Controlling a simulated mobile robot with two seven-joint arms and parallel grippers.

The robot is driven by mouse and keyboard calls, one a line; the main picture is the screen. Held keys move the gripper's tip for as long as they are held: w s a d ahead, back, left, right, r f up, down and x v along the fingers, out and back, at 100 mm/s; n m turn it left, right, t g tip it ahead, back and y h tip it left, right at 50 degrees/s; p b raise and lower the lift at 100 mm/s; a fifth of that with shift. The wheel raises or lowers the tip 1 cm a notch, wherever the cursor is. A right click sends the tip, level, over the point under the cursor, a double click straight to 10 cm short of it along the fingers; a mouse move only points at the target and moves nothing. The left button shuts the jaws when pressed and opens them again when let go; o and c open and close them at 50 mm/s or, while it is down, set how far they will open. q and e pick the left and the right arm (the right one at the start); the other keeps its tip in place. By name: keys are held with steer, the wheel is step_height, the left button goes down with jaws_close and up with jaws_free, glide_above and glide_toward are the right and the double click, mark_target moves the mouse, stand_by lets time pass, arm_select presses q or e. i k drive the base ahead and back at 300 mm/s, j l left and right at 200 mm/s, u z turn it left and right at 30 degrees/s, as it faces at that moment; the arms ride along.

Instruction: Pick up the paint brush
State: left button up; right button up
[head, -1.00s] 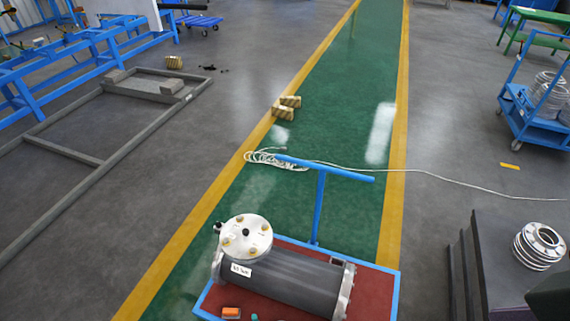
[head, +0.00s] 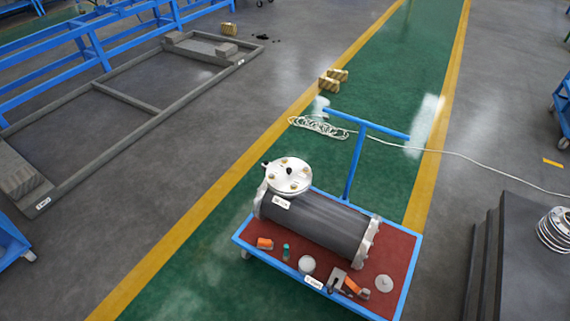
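I cannot make out a paint brush for certain. A blue cart with a red top (head: 402,245) stands at the lower middle in the head view. Small items lie along its front edge: an orange block-like item (head: 265,243), a small green item (head: 286,252), a whitish round item (head: 307,265), a grey item (head: 336,277) beside another orange item (head: 352,285), and a pale disc (head: 384,283). They are too small to identify surely. A dark flanged shell (head: 315,222) lies across the cart behind them. Neither of my grippers is in view.
A blue handle (head: 357,160) rises from the cart's back. A white cable (head: 480,163) runs over the floor behind it. A dark block (head: 515,265) with metal rings (head: 556,230) stands at right. A grey frame (head: 125,96) lies at left. The green lane left of the cart is clear.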

mark_target(286, 255)
steer(key=l+u, duration=0.25)
steer(key=l, duration=0.3)
steer(key=l+u, duration=0.25)
steer(key=l, duration=0.3)
steer(key=j+z, duration=0.35)
steer(key=j, duration=0.35)
steer(key=j+z, duration=0.3)
steer(key=j, duration=0.45)
steer(key=k+j+z, duration=0.1)
steer(key=j+z, duration=0.25)
steer(key=j, duration=0.35)
steer(key=k, duration=0.65)
steer(key=i+l+u, duration=0.35)
steer(key=i+l, duration=0.35)
steer(key=i+l+u, duration=0.35)
steer(key=i+l, duration=0.45)
steer(key=l, duration=0.15)
